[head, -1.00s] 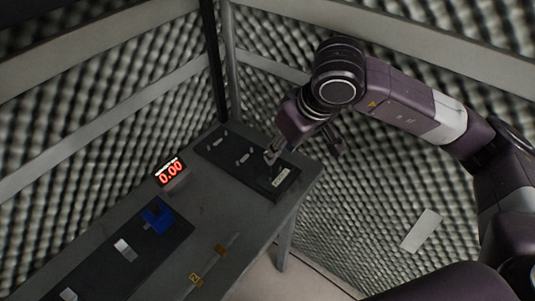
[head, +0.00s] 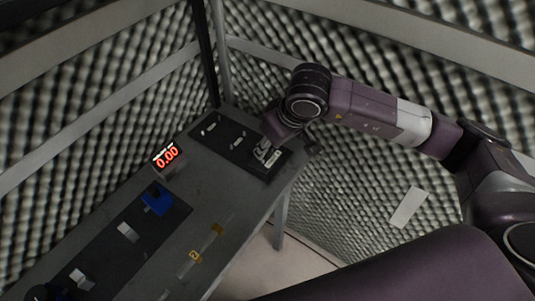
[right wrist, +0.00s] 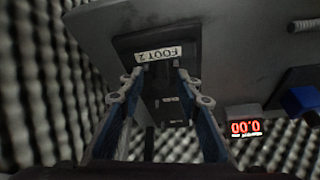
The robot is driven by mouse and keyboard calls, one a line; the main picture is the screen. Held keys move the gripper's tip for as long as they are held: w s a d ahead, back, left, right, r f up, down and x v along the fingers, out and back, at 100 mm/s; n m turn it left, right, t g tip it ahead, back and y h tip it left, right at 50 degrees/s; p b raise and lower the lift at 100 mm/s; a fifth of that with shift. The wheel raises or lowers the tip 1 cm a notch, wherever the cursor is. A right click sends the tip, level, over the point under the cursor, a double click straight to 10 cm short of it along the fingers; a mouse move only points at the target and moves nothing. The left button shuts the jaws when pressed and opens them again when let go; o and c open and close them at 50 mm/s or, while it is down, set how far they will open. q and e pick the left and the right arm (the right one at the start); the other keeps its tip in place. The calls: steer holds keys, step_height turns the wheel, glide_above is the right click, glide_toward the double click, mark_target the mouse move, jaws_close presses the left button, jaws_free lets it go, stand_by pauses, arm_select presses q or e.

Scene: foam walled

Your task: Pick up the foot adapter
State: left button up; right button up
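My right gripper (head: 262,151) is low over the near end of a dark mat (head: 222,139) at the table's far end. In the right wrist view its fingers (right wrist: 160,84) are apart, one on each side of a dark shape just below a white label (right wrist: 168,54) reading "FOOT 2" upside down. I cannot clearly make out the foot adapter: that dark shape may be it, and whether the fingers touch it I cannot tell. Two small pale pieces (head: 238,141) lie farther along the mat. My left gripper is not in view.
A display (head: 166,158) reading 0.00 stands at the table's left edge. A blue block (head: 157,198) and a white piece (head: 128,231) are on a second dark mat. Yellow-marked strips (head: 194,255) lie on the table (head: 210,200). Foam walls close in behind.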

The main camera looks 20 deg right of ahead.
jaws_close()
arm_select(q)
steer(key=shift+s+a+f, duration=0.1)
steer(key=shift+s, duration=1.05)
arm_select(e)
steer(key=shift+r, duration=0.1)
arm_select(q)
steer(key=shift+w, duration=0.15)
